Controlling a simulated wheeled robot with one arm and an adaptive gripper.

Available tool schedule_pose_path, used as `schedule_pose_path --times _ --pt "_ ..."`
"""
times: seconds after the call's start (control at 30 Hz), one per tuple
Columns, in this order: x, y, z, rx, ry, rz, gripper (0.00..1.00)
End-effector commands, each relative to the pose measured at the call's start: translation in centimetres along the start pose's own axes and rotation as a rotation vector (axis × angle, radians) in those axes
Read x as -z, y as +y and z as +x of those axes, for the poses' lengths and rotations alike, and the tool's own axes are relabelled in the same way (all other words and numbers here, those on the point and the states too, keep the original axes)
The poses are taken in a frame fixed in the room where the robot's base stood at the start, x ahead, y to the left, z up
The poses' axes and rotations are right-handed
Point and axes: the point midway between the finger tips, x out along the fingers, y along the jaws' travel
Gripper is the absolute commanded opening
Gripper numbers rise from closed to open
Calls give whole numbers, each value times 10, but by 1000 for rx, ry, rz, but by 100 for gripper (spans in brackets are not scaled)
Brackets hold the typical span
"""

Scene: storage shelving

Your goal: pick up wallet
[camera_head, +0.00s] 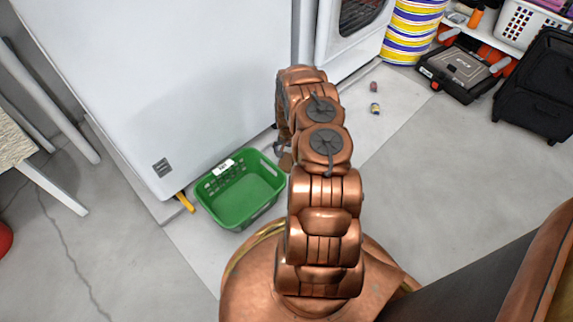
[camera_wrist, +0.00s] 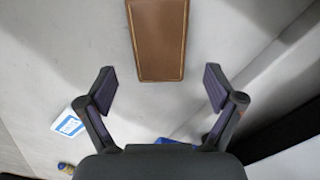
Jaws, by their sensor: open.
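The wallet (camera_wrist: 158,42) is a flat brown rectangle with a lighter stitched edge, at the top middle of the wrist view, its far end cut off by the frame. My gripper (camera_wrist: 160,82) is open, its two dark fingers spread left and right. In the picture, the wallet's near end lies between and just above the fingertips. Nothing is held, and I cannot tell the remaining distance. In the head view, my arm hides most of the gripper area beside the green basket.
A green basket (camera_head: 240,190) stands on the floor against a large white cabinet (camera_head: 170,80). Small items (camera_head: 375,108) lie on the floor to the right. A black toolbox (camera_head: 460,72) and black suitcase (camera_head: 540,85) stand farther right.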

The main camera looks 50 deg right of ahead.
Motion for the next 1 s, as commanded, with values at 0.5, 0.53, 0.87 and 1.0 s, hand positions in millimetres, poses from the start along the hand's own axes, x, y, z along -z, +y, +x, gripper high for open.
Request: schedule_pose_path --times 0.5,0.53,0.87,1.0 --pt "-1 1 28 -1 -3 1 84" --pt "-1 1 28 -1 -3 1 81" --pt "-1 1 28 -1 -2 1 47" --pt "-1 1 28 -1 -2 1 32"
